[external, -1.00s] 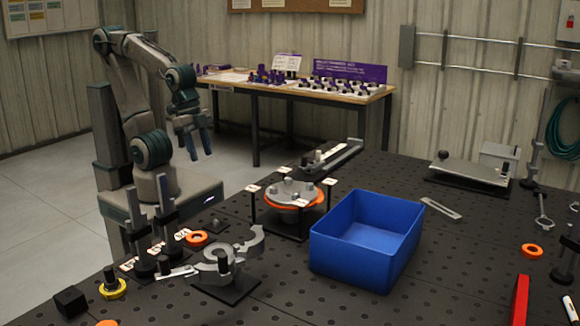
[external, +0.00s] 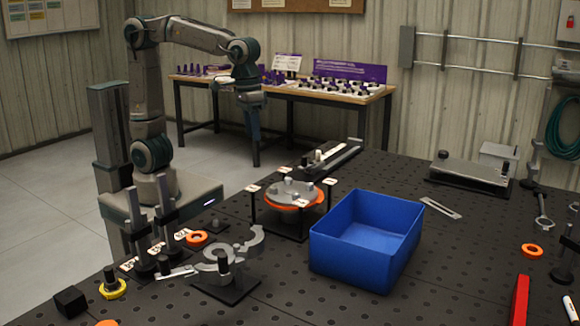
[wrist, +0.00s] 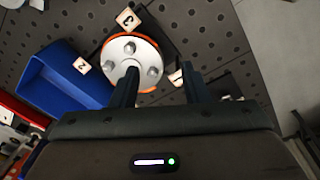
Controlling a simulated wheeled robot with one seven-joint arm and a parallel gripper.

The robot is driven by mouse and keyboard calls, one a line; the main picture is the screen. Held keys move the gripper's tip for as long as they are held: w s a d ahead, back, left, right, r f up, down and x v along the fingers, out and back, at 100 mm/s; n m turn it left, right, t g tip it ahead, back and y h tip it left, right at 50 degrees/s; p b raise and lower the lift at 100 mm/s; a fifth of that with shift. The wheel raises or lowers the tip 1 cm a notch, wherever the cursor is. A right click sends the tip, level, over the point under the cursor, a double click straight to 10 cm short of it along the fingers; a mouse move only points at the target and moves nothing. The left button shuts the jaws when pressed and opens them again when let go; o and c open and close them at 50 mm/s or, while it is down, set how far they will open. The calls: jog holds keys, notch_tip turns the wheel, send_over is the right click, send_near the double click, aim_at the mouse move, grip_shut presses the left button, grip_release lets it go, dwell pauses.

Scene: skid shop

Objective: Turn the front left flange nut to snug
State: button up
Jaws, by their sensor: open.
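The flange (external: 290,190) is a grey disc with an orange rim on a black stand on the dark bench, with several nuts on top. In the wrist view the flange (wrist: 122,70) lies below and beyond my fingers, and grey nuts (wrist: 129,48) show on its face. One finger overlaps part of the disc. I cannot tell which nut is the front left one. My gripper (external: 255,163) points down, open and empty, above and behind the flange, clear of it. Its two fingers (wrist: 160,80) also show apart in the wrist view.
Small numbered plates (external: 252,188) on posts surround the flange. A blue bin (external: 345,255) stands close on its right. A grey clamp fixture (external: 226,262) is in front, and a long grey tool (external: 335,157) lies behind.

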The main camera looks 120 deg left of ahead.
aim_at(288, 178)
jog(key=w+a+n+g, duration=0.1)
jog(key=w+a+n, duration=0.5)
jog(key=w+n, duration=0.15)
jog(key=shift+m, duration=0.45)
jog(key=f, duration=1.3)
jog(key=shift+w+d+f, duration=0.2)
jog(key=shift+d, duration=0.1)
grip_shut()
